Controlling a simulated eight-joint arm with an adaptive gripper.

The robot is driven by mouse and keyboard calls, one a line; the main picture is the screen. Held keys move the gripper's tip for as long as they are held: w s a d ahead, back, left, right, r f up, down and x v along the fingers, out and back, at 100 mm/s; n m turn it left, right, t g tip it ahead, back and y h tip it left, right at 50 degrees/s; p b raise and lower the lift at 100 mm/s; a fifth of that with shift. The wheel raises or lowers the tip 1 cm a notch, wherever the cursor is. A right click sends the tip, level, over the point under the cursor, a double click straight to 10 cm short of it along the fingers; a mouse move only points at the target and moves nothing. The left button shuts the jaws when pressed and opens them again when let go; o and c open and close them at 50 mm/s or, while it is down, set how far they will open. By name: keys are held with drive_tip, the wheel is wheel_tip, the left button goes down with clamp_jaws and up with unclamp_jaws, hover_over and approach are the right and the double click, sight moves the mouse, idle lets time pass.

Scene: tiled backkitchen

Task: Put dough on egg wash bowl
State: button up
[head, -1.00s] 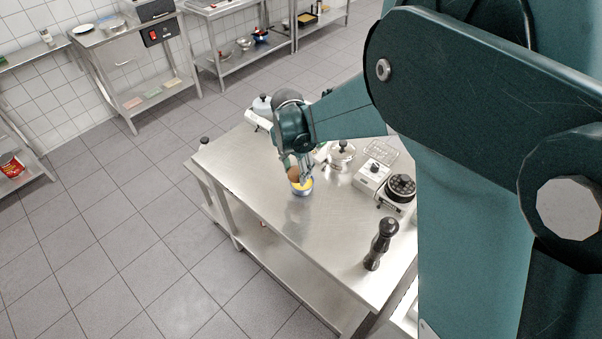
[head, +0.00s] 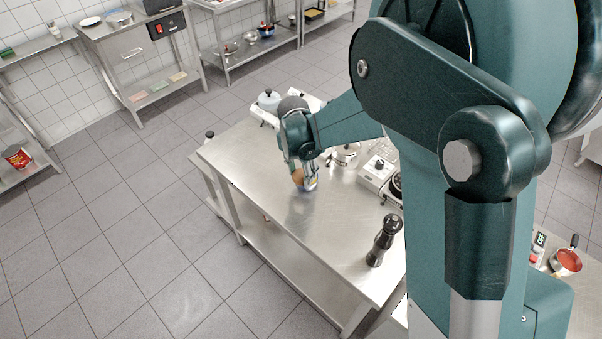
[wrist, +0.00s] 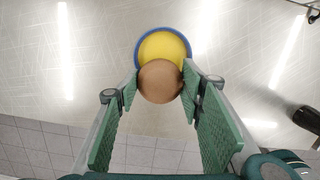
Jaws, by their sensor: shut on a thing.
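The dough is a smooth brown ball (wrist: 160,82) held between the green pads of my gripper (wrist: 161,80) in the wrist view. The egg wash bowl (wrist: 138,47) has a blue rim and yellow contents. It lies just beyond the dough, which overlaps its near edge in this view. In the head view my gripper (head: 303,174) points down over the steel table, with the dough (head: 298,176) partly visible beside the bowl (head: 311,185). I cannot tell whether the dough touches the bowl.
The steel table (head: 265,205) is clear in front of the bowl. A lidded pot (head: 346,156), a white appliance (head: 376,174) and a black pepper mill (head: 383,241) stand to the right. A pale lidded pot (head: 268,101) stands behind my gripper.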

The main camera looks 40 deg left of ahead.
sight(299, 175)
drive_tip(key=shift+f+b, duration=0.55)
drive_tip(key=shift+b, duration=0.05)
drive_tip(key=o, duration=0.9)
drive_tip(key=shift+r, duration=0.2)
drive_tip(key=shift+r+p, duration=0.55)
drive_tip(key=shift+p, duration=0.2)
drive_tip(key=r, duration=0.4)
drive_tip(key=s+r, duration=0.1)
drive_tip(key=r, duration=0.6)
drive_tip(key=shift+s+d+r+b, duration=0.1)
drive_tip(key=shift+s+r+b, duration=0.1)
drive_tip(key=shift+r+b, duration=0.15)
